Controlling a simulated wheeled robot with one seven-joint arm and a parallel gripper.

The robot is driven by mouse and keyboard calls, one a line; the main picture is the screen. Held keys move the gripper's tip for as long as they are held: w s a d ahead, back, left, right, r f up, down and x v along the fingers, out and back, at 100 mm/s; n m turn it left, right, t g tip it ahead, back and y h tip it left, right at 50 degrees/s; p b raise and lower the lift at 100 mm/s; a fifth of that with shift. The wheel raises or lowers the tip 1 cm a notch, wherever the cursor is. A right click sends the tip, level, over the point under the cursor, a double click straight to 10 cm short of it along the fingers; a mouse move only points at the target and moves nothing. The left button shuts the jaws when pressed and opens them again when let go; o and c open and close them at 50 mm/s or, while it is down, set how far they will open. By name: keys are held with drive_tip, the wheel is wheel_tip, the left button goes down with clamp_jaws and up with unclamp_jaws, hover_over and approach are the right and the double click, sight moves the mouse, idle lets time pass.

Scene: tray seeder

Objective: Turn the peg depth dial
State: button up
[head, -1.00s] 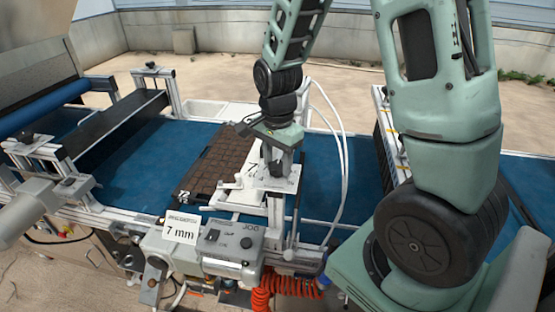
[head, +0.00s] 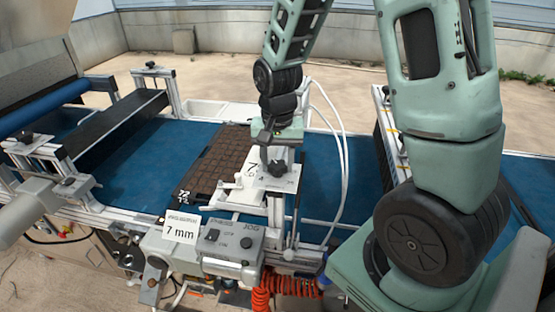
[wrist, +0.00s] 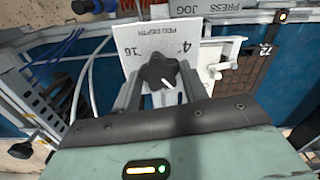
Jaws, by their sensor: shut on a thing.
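The peg depth dial is a dark lobed knob (wrist: 160,73) with a short white pointer line, in front of a pale plate (wrist: 138,42) marked "PEG DEPTH", 16 and 4. In the wrist view the pointer slants down and right, away from the plate's lettering. My gripper (wrist: 160,80) is shut on the dial, one finger on each side. In the head view the gripper (head: 274,155) comes down from above on the dial (head: 277,168), over its pale plate (head: 278,179). The fingertips are small there and partly hidden.
A card reading "7 mm" (head: 181,230) stands beside the grey JOG control box (head: 232,243). A dark cell tray (head: 222,157) lies on the blue belt (head: 140,150), left of the dial. White hoses (head: 335,160) loop at the right of the dial.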

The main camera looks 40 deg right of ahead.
sight(277, 165)
drive_tip(key=shift+n, duration=2)
drive_tip(key=o, duration=1)
drive_tip(key=shift+r, duration=0.1)
wheel_tip(277, 165, up, 17)
drive_tip(key=shift+r+b, duration=0.15)
drive_tip(key=shift+b, duration=1.1)
